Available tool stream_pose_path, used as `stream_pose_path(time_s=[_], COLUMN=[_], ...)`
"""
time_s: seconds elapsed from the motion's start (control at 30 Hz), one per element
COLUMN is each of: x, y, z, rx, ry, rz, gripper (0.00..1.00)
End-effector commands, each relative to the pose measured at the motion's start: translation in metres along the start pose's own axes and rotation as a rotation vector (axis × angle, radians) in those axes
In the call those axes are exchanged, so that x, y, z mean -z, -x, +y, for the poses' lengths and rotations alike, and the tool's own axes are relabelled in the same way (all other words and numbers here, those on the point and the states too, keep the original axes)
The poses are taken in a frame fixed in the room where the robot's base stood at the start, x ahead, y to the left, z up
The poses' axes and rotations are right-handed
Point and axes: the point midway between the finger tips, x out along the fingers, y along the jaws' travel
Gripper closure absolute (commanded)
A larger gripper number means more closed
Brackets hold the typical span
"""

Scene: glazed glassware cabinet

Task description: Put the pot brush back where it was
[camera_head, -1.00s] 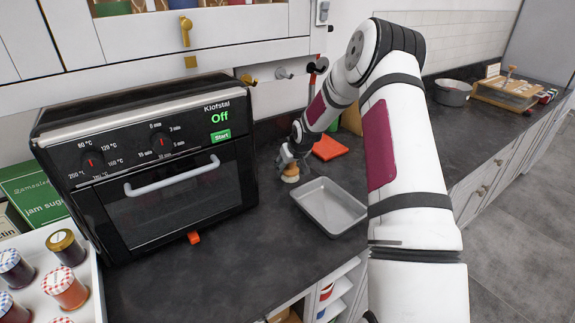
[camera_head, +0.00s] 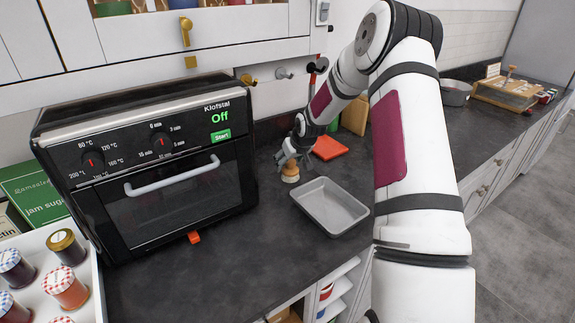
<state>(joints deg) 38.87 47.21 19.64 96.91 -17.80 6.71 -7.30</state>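The pot brush (camera_head: 290,176), small and round with a tan wooden top and paler lower part, stands on the dark worktop between the black oven and the grey metal tray. My gripper (camera_head: 292,161) is just above and behind it. The grey fingers look spread apart, with the brush's top showing below them. The fingers are small in this view, and I cannot tell whether one still touches the brush.
The grey tray (camera_head: 331,208) lies close to the brush's right. An orange-red cloth or pad (camera_head: 329,148) lies behind. The oven (camera_head: 150,165) stands to the left. Hooks (camera_head: 284,73) hang on the wall above. The worktop in front of the brush is clear.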

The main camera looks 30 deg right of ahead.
Motion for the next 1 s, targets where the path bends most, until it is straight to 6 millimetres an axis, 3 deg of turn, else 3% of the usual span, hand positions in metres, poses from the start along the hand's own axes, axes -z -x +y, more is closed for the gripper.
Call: stream_pose_path(time_s=[0.1,0.3,0.53,0.67,0.77,1.0], x=[0.001,0.000,0.001,0.004,0.007,-0.004], y=[0.029,0.065,0.087,0.106,0.138,0.237], z=[0.001,0.001,0.000,-0.013,-0.033,-0.091], rx=[-0.002,-0.002,-0.001,-0.009,-0.028,-0.079], ry=[-0.001,-0.001,0.001,0.024,0.057,0.118], rz=[0.002,0.002,0.000,-0.012,-0.030,-0.079], gripper=[0.36,0.36,0.36,0.36,0.36,0.36])
